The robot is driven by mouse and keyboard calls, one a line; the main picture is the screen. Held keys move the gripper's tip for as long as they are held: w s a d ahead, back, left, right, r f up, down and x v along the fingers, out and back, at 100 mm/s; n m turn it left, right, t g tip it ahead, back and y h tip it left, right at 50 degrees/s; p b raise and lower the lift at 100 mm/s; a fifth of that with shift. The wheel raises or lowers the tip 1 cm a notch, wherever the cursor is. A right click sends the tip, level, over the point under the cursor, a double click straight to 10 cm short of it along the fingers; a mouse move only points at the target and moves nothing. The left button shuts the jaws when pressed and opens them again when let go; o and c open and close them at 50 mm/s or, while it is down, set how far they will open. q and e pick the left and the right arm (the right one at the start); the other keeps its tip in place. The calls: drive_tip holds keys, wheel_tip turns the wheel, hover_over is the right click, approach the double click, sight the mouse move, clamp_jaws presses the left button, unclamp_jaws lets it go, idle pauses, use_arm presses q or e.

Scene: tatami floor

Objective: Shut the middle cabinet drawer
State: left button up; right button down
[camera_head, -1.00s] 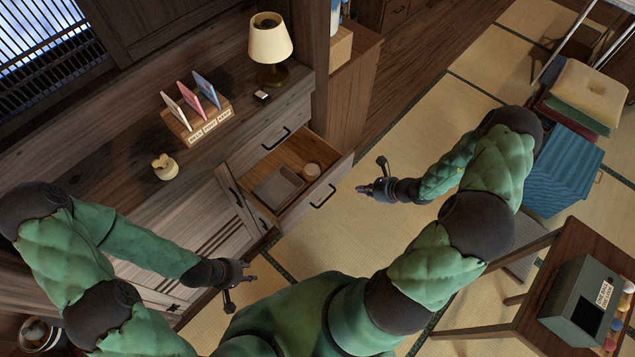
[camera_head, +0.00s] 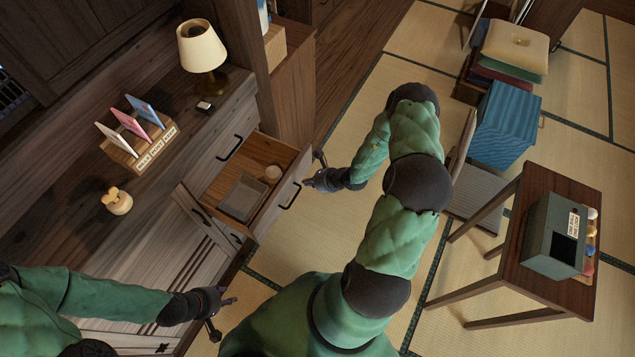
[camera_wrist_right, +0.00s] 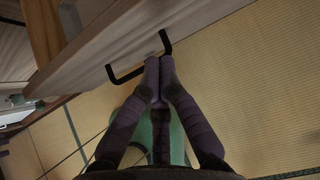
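My right gripper (camera_head: 311,182) is at the drawer front near the handle. In the right wrist view its fingers (camera_wrist_right: 160,62) are together, tips beside the handle; whether they touch it is unclear. My left gripper (camera_head: 231,301) is below the drawer, apart from it; its finger opening is too small to judge.
On the cabinet top stand a lamp (camera_head: 202,46), a card holder (camera_head: 142,152) and a small cream figure (camera_head: 117,201). A closed drawer (camera_head: 232,135) is beside the open one. A table (camera_head: 540,195) with a grey box (camera_head: 553,240) stands at right.

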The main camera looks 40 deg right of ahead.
sight(292, 178)
drive_tip(key=shift+w+a+r, duration=0.1)
drive_tip(key=shift+w+a, duration=0.25)
drive_tip(key=shift+w, duration=0.55)
drive_tip(key=shift+w+a, duration=0.35)
drive_tip(key=shift+w, duration=0.5)
drive_tip(key=w+a+b, duration=0.2)
drive_tip(key=w+a, duration=0.2)
drive_tip(key=w, duration=0.7)
drive_tip(key=w+a+b, duration=0.3)
drive_tip(key=w+a, duration=0.2)
drive_tip(key=w, duration=0.6)
drive_tip(key=shift+b, duration=0.3)
drive_tip(key=shift+r, duration=0.15)
